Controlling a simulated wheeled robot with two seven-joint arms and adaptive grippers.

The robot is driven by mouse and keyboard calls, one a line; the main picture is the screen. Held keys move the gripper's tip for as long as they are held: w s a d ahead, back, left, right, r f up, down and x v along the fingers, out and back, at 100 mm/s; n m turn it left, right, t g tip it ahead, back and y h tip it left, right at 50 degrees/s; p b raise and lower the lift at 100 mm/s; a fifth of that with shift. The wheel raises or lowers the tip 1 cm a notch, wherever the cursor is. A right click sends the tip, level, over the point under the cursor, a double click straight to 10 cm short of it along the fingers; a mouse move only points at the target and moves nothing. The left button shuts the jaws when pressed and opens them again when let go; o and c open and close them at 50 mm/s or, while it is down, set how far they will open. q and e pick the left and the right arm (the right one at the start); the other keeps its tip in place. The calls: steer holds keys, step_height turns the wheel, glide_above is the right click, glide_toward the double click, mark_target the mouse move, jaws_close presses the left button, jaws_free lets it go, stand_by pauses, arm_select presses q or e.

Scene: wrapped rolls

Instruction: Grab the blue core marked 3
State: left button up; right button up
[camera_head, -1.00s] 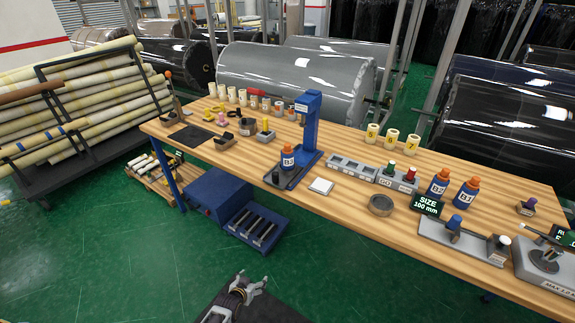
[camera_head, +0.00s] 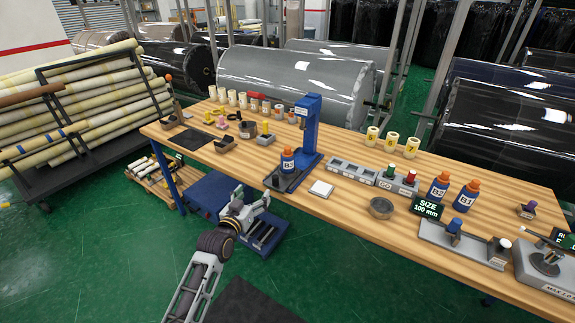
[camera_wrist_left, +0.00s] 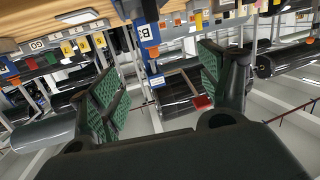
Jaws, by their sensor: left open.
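The blue core marked B3 (camera_head: 288,161), with an orange top and white label, stands upright on the base of the blue press (camera_head: 308,125) at the table's front left. My left gripper (camera_head: 254,196) is open and empty, in front of the table edge, left of and nearer than the core. In the left wrist view, which looks inverted, the core's B3 label (camera_wrist_left: 144,34) shows beyond and above the gap between the open fingers (camera_wrist_left: 162,88), apart from them. My right gripper is not in view.
Two similar blue cores, B2 (camera_head: 439,187) and B1 (camera_head: 466,195), stand farther right. A blue box (camera_head: 212,192) is below the table.

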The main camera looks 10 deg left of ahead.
arm_select(q)
step_height(320, 180, up, 9)
steer(key=s+d+m+h, duration=0.1)
steer(key=shift+s+d+t, duration=0.25)
steer(key=shift+s+t, duration=0.05)
steer(key=shift+t, duration=0.1)
